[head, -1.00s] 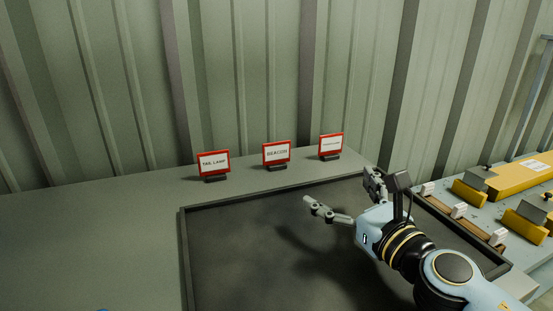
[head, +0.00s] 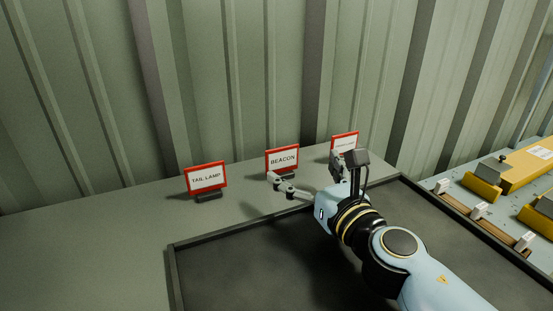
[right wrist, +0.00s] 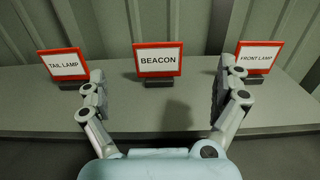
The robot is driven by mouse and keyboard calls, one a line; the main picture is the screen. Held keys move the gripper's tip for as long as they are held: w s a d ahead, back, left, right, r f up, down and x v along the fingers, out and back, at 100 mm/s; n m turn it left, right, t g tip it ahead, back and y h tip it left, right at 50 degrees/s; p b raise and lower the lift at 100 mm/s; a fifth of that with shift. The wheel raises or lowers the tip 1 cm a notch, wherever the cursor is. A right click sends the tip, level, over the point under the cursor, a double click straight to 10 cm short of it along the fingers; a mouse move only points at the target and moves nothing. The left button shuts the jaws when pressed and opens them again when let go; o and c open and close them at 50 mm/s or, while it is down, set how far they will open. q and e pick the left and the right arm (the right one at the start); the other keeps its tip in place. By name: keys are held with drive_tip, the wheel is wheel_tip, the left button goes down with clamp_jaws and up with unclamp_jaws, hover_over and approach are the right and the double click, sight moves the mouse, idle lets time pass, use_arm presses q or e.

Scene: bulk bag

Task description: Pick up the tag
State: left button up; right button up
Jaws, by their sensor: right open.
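Three red-framed tags stand upright in dark bases along the back of the grey bench. The TAIL LAMP tag (head: 206,177) is at the left, the BEACON tag (head: 282,160) in the middle, and a third tag (head: 345,142) at the right. The right wrist view shows the third reads FRONT LAMP (right wrist: 259,57). My right gripper (head: 304,174) is open and empty. In the right wrist view its fingers (right wrist: 160,95) are spread, with the BEACON tag (right wrist: 158,60) centred between and ahead of them, apart from it. My left gripper does not show.
A dark tray with a raised rim (head: 225,234) covers the front of the bench below my right arm. A ribbed metal wall (head: 230,70) rises behind the tags. Yellow blocks (head: 484,186) and small white pieces sit at the right.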

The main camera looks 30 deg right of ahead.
sight(283, 149)
drive_tip(key=w, duration=0.3)
drive_tip(key=shift+w+d+r, duration=0.1)
drive_tip(key=shift+w+r, duration=0.05)
drive_tip(key=shift+w, duration=0.25)
drive_tip(key=shift+w+p, duration=0.3)
drive_tip(key=w, duration=0.5)
drive_tip(key=shift+s, duration=0.1)
drive_tip(key=c, duration=0.4)
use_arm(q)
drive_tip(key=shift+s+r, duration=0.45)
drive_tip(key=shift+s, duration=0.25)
use_arm(e)
drive_tip(key=c, duration=0.8)
